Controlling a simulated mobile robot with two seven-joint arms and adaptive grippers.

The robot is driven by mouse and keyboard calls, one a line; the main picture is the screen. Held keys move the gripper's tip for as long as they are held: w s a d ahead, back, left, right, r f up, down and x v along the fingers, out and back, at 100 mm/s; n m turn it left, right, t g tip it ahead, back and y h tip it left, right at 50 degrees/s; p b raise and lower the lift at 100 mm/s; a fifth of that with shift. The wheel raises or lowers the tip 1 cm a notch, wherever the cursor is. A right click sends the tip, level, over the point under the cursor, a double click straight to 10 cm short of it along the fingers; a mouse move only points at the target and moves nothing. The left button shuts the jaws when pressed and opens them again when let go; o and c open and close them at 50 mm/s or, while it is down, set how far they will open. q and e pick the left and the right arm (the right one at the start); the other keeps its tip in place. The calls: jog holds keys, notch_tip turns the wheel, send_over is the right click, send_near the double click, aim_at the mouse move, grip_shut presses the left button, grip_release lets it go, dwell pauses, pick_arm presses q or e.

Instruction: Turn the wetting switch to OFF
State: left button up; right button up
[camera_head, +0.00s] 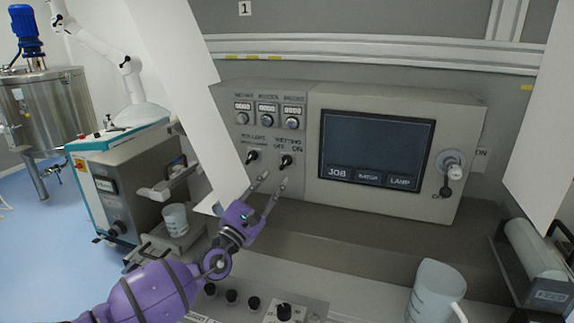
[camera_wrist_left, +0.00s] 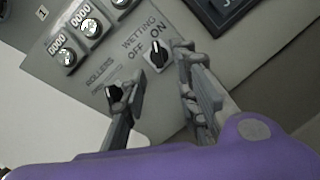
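The wetting switch (camera_head: 287,161) is a small black knob on the grey control panel, below the WETTING label with OFF on its left and ON on its right. It also shows in the left wrist view (camera_wrist_left: 158,53), where its light pointer mark appears to lean toward ON. My left gripper (camera_head: 274,178) is just below the switch, fingers pointing up at the panel. In the left wrist view the gripper (camera_wrist_left: 150,75) is open and empty, with the knob ahead of the gap, nearer the right finger. No contact with the knob is visible. My right gripper is not in view.
The similar rollers switch (camera_head: 252,156) is close on the left; a finger partly covers it in the wrist view. Dials (camera_head: 268,121) sit above, a dark screen (camera_head: 374,149) to the right. A white sheet (camera_head: 200,130) hangs left of the panel. A clear jug (camera_head: 436,292) stands front right.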

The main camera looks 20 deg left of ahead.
aim_at(282, 167)
pick_arm(q)
jog(key=shift+w+d+r, duration=0.25)
jog(key=shift+w+r, duration=0.5)
jog(key=shift+w, duration=0.3)
jog(key=x, duration=0.3)
jog(key=shift+w+f, duration=0.15)
jog(key=shift+w, duration=0.05)
jog(key=shift+w+d, duration=0.1)
jog(key=shift+w, duration=0.2)
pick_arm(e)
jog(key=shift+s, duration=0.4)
pick_arm(q)
grip_shut()
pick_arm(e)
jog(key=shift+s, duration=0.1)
